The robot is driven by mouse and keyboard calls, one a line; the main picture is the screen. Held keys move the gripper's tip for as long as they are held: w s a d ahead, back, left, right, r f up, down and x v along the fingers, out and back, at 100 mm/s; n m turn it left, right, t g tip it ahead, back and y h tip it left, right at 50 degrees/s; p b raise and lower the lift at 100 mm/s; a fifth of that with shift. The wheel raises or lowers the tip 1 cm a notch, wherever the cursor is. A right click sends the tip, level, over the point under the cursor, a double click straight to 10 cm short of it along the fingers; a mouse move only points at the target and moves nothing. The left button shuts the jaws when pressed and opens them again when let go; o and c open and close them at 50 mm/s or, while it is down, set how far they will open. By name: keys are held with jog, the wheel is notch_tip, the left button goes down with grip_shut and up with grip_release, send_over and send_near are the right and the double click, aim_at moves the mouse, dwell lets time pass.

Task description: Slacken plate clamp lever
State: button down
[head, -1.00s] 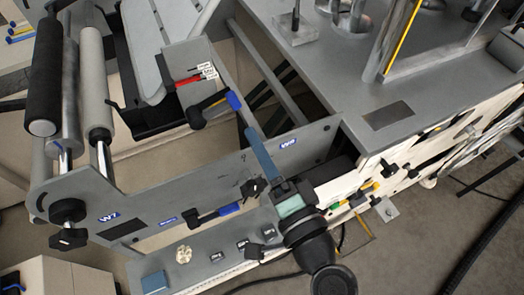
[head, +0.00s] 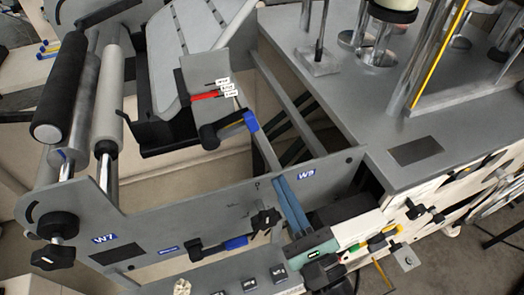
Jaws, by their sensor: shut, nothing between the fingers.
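A black lever with a blue end (head: 230,131) sits on the grey upright plate in the upper middle of the head view. Its black hub is at the left and its blue end points right. A second black lever with a blue end (head: 218,246) lies on the lower front plate. Which one is the plate clamp lever I cannot tell. My gripper (head: 262,148), with slim blue-grey fingers and a teal body, reaches up from the lower middle. Its fingers are shut and empty. The tips appear just below the upper lever's blue end; contact cannot be told.
A grey side plate (head: 135,225) marked W7 and W9 crosses below my fingers, with black knobs (head: 265,220) close by. Rollers (head: 60,90) stand at the left. A grey machine top (head: 350,100) with posts fills the right. A red pointer (head: 205,96) with white labels is above the lever.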

aim_at(228, 129)
jog(key=p+x, duration=0.1)
jog(key=x, duration=0.9)
jog(key=shift+m+p, duration=0.3)
jog(key=shift+d+r, duration=0.1)
jog(key=shift+r+n, duration=0.25)
jog(key=shift+n, duration=0.25)
